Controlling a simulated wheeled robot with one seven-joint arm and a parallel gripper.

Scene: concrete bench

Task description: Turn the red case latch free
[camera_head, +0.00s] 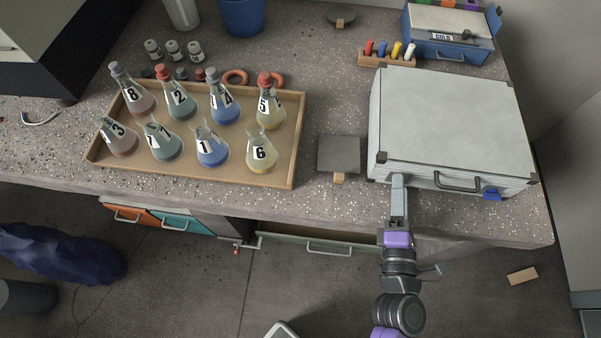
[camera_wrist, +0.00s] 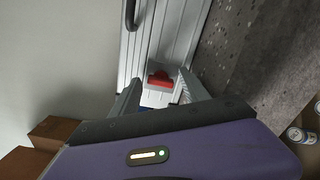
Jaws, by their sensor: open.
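The silver case (camera_head: 450,115) lies closed at the right of the bench, its front side towards me. In the wrist view its ribbed side (camera_wrist: 165,35) runs up the picture. The red latch (camera_wrist: 160,79) sits on that side, between and just beyond my open fingers. In the head view the red latch is hidden behind my gripper (camera_head: 399,190), which is at the case's front left corner. My gripper (camera_wrist: 160,92) is open, with one finger on either side of the latch; I cannot tell whether they touch it. A blue latch (camera_head: 492,194) shows at the case's front right.
The case handle (camera_head: 457,183) stands out between the latches. A wooden tray (camera_head: 225,178) of numbered flasks is on the left. A dark plate (camera_head: 339,153) lies beside the case. A blue cold box (camera_head: 448,45) and a vial rack (camera_head: 387,60) are behind.

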